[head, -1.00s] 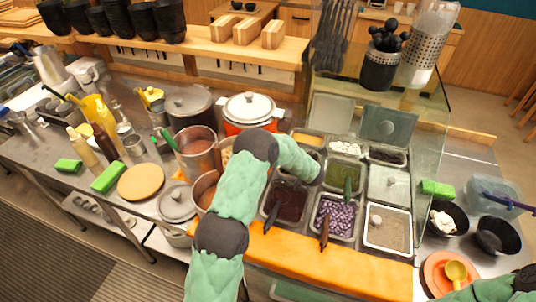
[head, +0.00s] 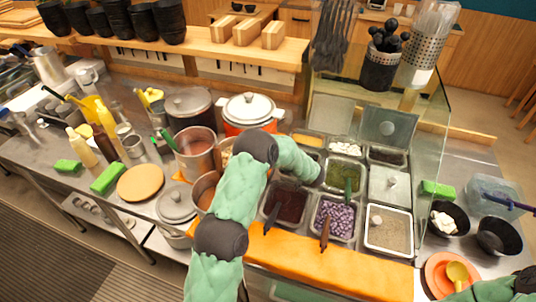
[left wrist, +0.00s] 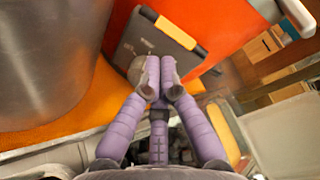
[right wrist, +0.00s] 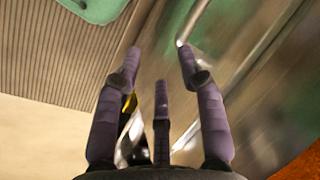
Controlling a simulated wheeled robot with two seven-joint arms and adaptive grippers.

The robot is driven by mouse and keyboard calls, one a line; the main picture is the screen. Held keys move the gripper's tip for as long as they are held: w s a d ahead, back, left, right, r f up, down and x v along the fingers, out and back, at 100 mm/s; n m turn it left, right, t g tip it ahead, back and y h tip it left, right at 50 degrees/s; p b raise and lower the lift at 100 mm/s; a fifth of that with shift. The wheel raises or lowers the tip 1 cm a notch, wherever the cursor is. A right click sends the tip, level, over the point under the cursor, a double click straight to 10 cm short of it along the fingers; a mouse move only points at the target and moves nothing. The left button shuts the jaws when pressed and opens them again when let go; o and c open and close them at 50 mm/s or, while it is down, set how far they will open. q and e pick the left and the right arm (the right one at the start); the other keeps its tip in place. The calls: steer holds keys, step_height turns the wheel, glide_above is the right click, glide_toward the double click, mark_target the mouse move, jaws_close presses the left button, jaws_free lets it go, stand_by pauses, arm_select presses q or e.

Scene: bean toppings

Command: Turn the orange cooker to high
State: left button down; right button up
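The orange cooker (head: 233,129) stands behind the pots, with a lidded white pot (head: 249,108) on top. In the left wrist view its orange side (left wrist: 215,25) is close, with a dark control panel (left wrist: 150,45) and a grey round knob (left wrist: 136,70). My left gripper (left wrist: 160,65) has its fingertips almost together in front of the panel. The knob is partly hidden behind one finger; I see no clear grip on it. My left arm hides this gripper in the head view. My right gripper (right wrist: 158,50) is open and empty, fingers spread.
A steel pot (head: 196,153) stands left of my left arm; its wall (left wrist: 50,60) is close in the left wrist view. Topping trays, including purple beans (head: 334,218), lie right of the arm. Black bowls (head: 498,236) and an orange plate (head: 437,272) are at the right.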

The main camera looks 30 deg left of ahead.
arm_select(q)
steer(key=shift+f, duration=0.2)
steer(key=shift+w+d+f+b, duration=0.1)
steer(key=shift+d+b, duration=0.05)
steer(key=shift+b, duration=0.35)
steer(key=shift+w+f+b, duration=0.1)
steer(key=shift+b, duration=0.2)
steer(key=shift+w+d+f+b, duration=0.15)
steer(key=shift+w+b, duration=0.35)
steer(key=shift+b, duration=1.1)
steer(key=shift+w+d+f+b, duration=0.25)
steer(key=shift+f+b, duration=0.1)
steer(key=shift+b, duration=0.85)
